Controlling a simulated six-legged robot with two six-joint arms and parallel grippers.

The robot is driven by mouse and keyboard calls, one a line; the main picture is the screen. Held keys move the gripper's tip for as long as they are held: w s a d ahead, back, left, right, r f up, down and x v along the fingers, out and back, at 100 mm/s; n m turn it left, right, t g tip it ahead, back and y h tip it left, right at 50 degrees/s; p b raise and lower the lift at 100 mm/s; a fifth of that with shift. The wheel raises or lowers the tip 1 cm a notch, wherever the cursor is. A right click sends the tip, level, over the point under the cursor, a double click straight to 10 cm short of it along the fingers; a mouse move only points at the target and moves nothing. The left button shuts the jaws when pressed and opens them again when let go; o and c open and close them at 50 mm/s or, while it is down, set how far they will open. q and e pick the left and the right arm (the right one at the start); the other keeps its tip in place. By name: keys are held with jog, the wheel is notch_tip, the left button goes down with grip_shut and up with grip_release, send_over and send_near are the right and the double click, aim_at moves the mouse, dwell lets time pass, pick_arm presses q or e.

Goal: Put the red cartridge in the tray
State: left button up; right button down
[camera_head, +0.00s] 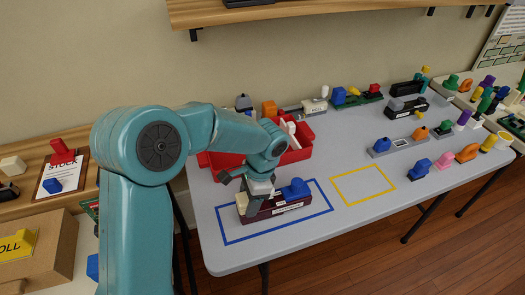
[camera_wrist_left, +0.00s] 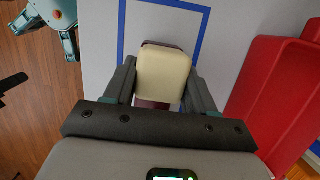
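My left gripper (camera_head: 257,190) is low over a maroon base (camera_head: 292,208) inside a blue outline on the grey table. In the left wrist view, the fingers (camera_wrist_left: 160,85) stand on both sides of a cream block (camera_wrist_left: 163,72) on this base. I cannot tell whether they press on it. A blue piece (camera_head: 295,188) sits on the base's right part. The red tray (camera_head: 296,156) is behind the gripper, partly hidden by my arm. A red piece (camera_head: 62,152) is on a clipboard at left; another red piece (camera_head: 374,88) is at the back. I cannot tell which is the cartridge.
An empty yellow outline (camera_head: 362,184) lies right of the blue one. A grey base (camera_head: 398,145) with blue and orange pieces stands farther right. Several loose coloured pieces line the right edge. A cardboard box (camera_head: 62,245) is at lower left.

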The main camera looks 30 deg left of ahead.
pick_arm(q)
grip_shut()
jog(key=shift+r+p, duration=4.15)
jog(key=shift+r, duration=0.9)
